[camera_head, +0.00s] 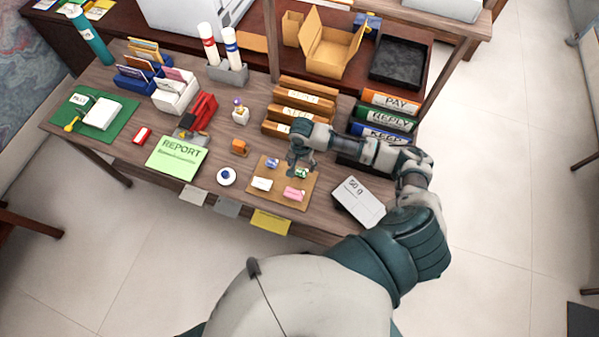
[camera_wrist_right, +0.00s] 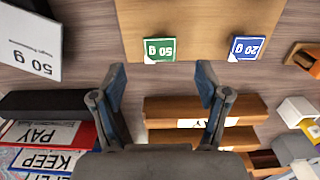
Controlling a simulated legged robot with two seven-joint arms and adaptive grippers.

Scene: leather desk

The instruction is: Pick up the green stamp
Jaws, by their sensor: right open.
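A pink stamp (camera_head: 294,194) and a white one (camera_head: 262,184) lie nearer the desk's front edge. My right gripper (camera_head: 301,170) is open and empty above the board's far side. In the wrist view its fingers (camera_wrist_right: 162,85) are spread, with the green stamp beyond the gap between them. My left gripper is not in view.
A white "50 g" card (camera_head: 358,203) lies right of the board. Wooden trays (camera_head: 304,105) and PAY, REPLY and KEEP binders (camera_head: 388,118) stand behind.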

